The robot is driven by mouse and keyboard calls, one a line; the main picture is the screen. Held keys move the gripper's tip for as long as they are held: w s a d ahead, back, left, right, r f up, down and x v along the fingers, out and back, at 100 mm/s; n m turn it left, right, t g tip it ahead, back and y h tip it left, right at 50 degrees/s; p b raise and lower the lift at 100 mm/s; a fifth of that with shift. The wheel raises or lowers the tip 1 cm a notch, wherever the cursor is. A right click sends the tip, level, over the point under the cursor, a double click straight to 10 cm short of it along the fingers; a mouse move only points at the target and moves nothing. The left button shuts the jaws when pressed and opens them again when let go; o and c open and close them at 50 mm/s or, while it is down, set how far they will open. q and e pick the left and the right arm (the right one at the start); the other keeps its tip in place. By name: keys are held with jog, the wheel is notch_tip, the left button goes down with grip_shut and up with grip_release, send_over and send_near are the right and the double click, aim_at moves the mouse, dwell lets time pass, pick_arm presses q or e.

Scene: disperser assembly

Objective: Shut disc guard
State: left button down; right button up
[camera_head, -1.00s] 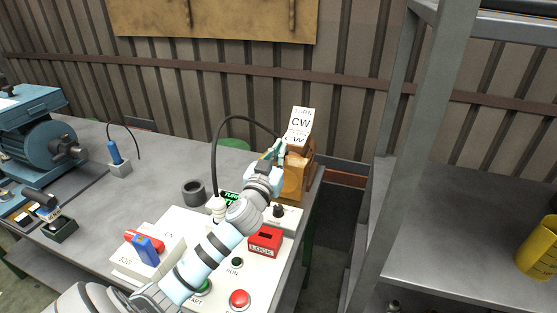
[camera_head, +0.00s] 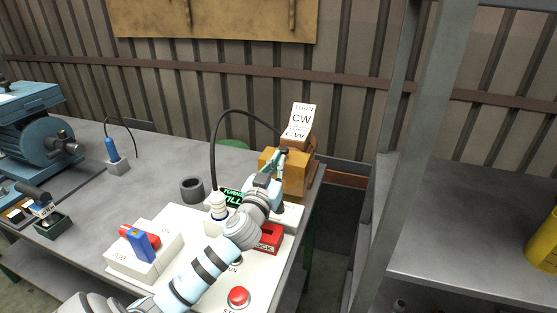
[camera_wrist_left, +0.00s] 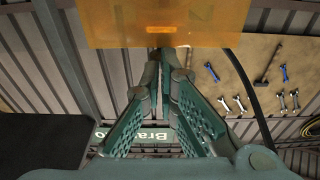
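The disc guard (camera_head: 296,178) looks like an orange-amber box at the back right end of the bench, below a white card reading "TURN CW". Its translucent orange face fills the top middle of the left wrist view (camera_wrist_left: 210,22). My left gripper (camera_head: 283,153) is in front of the guard and overlaps it in the head view. In the left wrist view its fingers (camera_wrist_left: 167,72) converge to nearly meeting tips, just below the orange face. Nothing is clearly held, and contact with the guard cannot be made out. My right gripper is not in view.
A panel with a red button (camera_head: 238,297), a red lock block (camera_head: 268,236) and a lit display (camera_head: 231,195) lies under my arm. A dark cup (camera_head: 192,189) and a black cable (camera_head: 214,150) stand left of the guard. A grey shelf (camera_head: 480,250) stands right.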

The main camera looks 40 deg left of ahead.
pick_arm(q)
jog(key=shift+f, duration=0.15)
notch_tip(320, 180, up, 5)
jog(key=p, duration=0.5)
jog(key=s+d+f+b, duration=0.3)
jog(key=s+f, duration=0.1)
jog(key=s, duration=0.5)
